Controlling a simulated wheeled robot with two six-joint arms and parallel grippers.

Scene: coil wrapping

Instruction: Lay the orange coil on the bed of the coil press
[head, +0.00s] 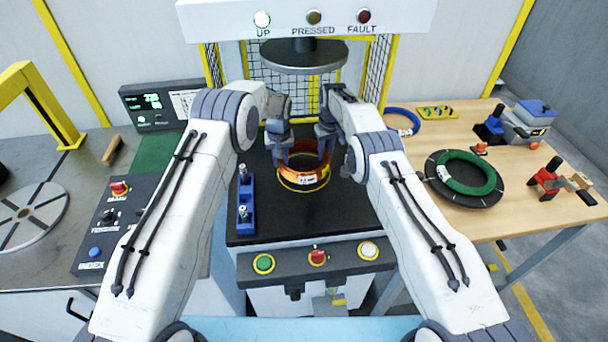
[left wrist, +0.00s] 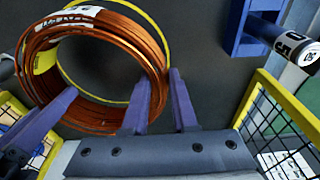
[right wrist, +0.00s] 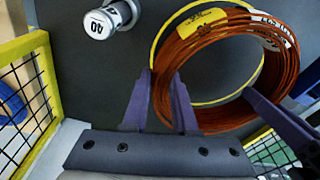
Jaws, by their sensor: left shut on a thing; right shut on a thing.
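The orange coil (head: 322,157), with a white label and a yellow tag, is held level over the black bed (head: 275,222) of the coil press. A yellow ring (head: 303,190) on the bed shows below it and through its hole in the wrist views. I cannot tell whether the coil touches the bed. My left gripper (head: 281,152) is shut on the coil's left wall; its fingers (left wrist: 160,103) straddle the windings (left wrist: 153,60). My right gripper (head: 328,135) is shut on the opposite wall, with its fingers (right wrist: 162,103) either side of the windings (right wrist: 185,70).
The round press plate (head: 304,56) hangs above. A blue holder (head: 246,205) with pins stands on the bed's left part. A button panel (head: 317,259) runs along the front. Mesh guards (head: 378,70) stand behind. A wooden table (head: 440,135) with a green coil (head: 465,172) is at right.

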